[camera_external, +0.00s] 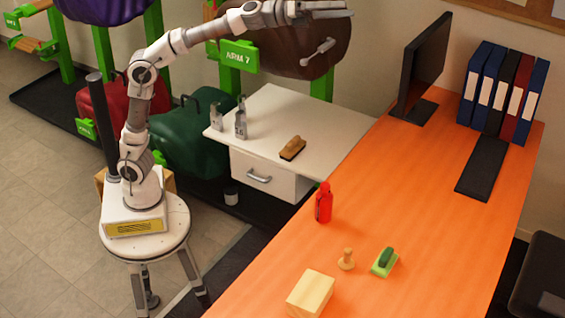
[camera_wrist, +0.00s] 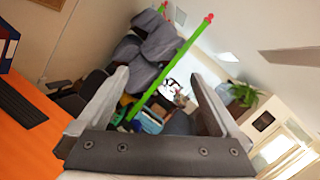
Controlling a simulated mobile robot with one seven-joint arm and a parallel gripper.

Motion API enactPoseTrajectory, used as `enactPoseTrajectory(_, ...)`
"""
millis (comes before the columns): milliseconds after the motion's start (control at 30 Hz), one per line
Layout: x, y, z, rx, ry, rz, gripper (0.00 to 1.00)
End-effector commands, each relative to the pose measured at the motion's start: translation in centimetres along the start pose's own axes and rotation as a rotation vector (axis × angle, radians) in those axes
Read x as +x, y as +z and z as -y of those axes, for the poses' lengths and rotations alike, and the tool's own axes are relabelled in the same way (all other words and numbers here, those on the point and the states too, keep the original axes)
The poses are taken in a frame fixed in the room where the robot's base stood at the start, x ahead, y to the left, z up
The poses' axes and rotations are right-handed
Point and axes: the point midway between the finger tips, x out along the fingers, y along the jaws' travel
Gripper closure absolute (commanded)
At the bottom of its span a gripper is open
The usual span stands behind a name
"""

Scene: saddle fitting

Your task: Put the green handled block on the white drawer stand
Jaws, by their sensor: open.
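The green handled block (camera_external: 384,262) sits upright on the orange desk (camera_external: 420,200), near its front. It has a light green base and a dark green handle on top. The white drawer stand (camera_external: 300,115) stands left of the desk, with a grey-handled drawer in its front. My gripper (camera_external: 350,8) is raised high at the top of the external view, far from the block and above the level of the stand. In the wrist view my gripper (camera_wrist: 160,85) shows two spread fingers with nothing between them. The block does not show in the wrist view.
A brown brush (camera_external: 292,148) and two grey metal pieces (camera_external: 240,118) stand on the drawer stand. On the desk, a red bottle (camera_external: 323,203), a wooden stamp (camera_external: 346,260) and a wooden block (camera_external: 311,293) are near the green block. A monitor (camera_external: 423,65) and binders (camera_external: 500,90) stand behind.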

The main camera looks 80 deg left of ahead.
Motion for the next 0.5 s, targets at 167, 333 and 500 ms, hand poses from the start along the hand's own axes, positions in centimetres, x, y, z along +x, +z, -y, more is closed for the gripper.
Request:
enactPoseTrajectory(167,2.3,-9.8,-0.1,0.294,-0.058,-0.295,0.00)
enactPoseTrajectory(333,2.4,-16.9,-1.4,0.498,-0.089,-0.528,0.00)
enactPoseTrajectory(500,1.7,-21.0,-3.2,0.598,-0.099,-0.654,0.00)
